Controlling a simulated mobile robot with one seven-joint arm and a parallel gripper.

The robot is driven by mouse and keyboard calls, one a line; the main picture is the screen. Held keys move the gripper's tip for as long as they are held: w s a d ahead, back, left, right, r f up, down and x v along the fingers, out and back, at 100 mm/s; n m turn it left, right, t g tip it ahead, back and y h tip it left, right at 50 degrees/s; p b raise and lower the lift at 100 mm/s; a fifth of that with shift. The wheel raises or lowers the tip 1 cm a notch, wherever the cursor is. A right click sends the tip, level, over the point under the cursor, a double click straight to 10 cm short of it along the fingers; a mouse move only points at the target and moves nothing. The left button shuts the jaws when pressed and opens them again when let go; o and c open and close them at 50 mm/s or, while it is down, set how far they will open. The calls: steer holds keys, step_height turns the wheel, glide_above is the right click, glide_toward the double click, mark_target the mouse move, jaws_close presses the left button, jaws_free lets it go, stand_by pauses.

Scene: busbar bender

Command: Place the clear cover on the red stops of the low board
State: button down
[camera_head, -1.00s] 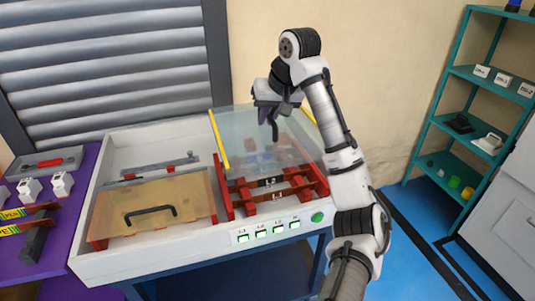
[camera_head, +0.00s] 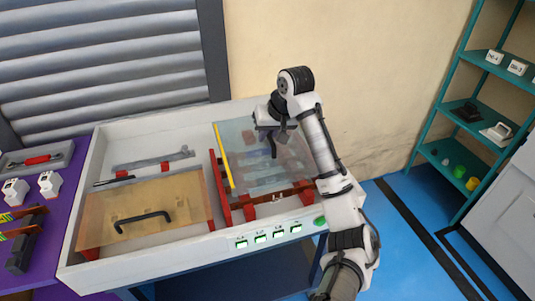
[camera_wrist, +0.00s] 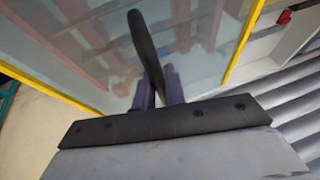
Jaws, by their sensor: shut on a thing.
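The clear cover (camera_head: 240,165) is a see-through sheet with yellow edges and a dark handle (camera_wrist: 146,50). My gripper (camera_head: 270,138) is shut on that handle. In the wrist view my gripper (camera_wrist: 168,88) closes around the handle's lower end. In the head view the cover lies over the right-hand low board, with the red stops (camera_head: 222,190) showing along its left and front sides. Blurred reddish parts show through the sheet. I cannot tell whether the cover touches the stops. My arm hides the cover's right edge.
An amber cover with a black handle (camera_head: 142,220) sits in the left half of the white tray (camera_head: 90,190). A grey bar (camera_head: 152,160) lies behind it on red blocks. A purple table (camera_head: 60,215) stands left, teal shelves (camera_head: 465,103) right. Lit buttons line the tray's front.

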step_height(320, 180, down, 8)
steer(key=shift+f+p, duration=0.1)
steer(key=shift+p, duration=0.5)
steer(key=shift+f, duration=0.5)
steer(key=c, duration=1.5)
jaws_free()
steer(key=shift+o, duration=0.2)
